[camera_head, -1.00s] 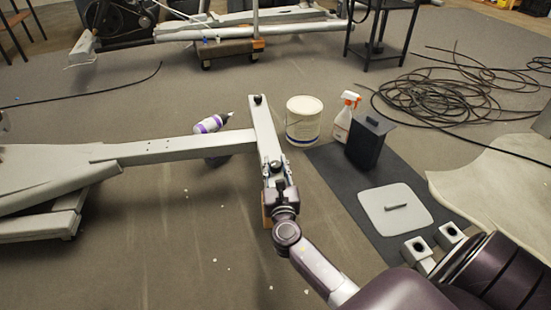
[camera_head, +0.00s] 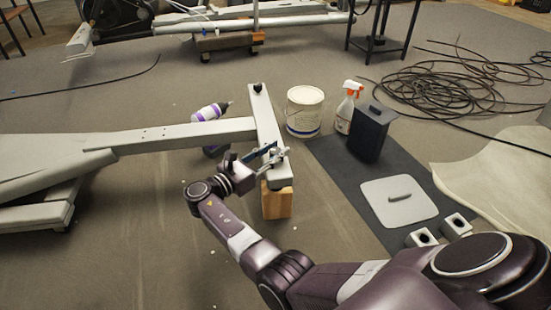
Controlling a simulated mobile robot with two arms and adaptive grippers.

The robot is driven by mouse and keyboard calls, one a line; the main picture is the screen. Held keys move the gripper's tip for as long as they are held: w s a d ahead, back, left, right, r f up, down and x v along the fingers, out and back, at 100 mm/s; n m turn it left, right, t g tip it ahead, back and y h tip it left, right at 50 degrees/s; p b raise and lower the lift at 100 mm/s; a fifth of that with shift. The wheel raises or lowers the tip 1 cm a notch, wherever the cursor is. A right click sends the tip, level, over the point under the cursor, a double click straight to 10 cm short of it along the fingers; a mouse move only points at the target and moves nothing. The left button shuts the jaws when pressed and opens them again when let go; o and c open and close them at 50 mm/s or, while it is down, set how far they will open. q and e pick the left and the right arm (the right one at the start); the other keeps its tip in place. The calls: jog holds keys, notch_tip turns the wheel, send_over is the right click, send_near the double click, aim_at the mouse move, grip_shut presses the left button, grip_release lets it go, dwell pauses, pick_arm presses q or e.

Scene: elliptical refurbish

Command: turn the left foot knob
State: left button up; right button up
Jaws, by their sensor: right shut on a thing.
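The grey crossbar (camera_head: 264,125) of the machine frame runs from its far end toward me. A black foot knob (camera_head: 258,87) tops its far end. My right gripper (camera_head: 271,157) is at the crossbar's near end, reaching in from the left side, tilted low over the bar. It is shut on the near-end foot knob, which its fingers mostly hide. The near end rests on a wooden block (camera_head: 278,203). The long grey beam (camera_head: 180,136) joins the crossbar from the left. My left gripper is not in view.
A white bucket (camera_head: 304,112), a spray bottle (camera_head: 346,108) and a dark bin (camera_head: 371,132) stand right of the crossbar. A grey lid-like panel (camera_head: 399,203) lies on a dark mat (camera_head: 340,172). A purple-banded bottle (camera_head: 209,112) is behind the beam. Coiled hose (camera_head: 440,85) lies far right.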

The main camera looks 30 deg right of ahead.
jog(key=shift+m+g+b, duration=1.1)
jog(key=shift+g+b, duration=0.2)
jog(key=shift+g, duration=0.4)
jog(key=shift+d, duration=0.1)
jog(key=o, duration=1.2)
jog(key=a, duration=0.7)
jog(key=shift+a, duration=0.25)
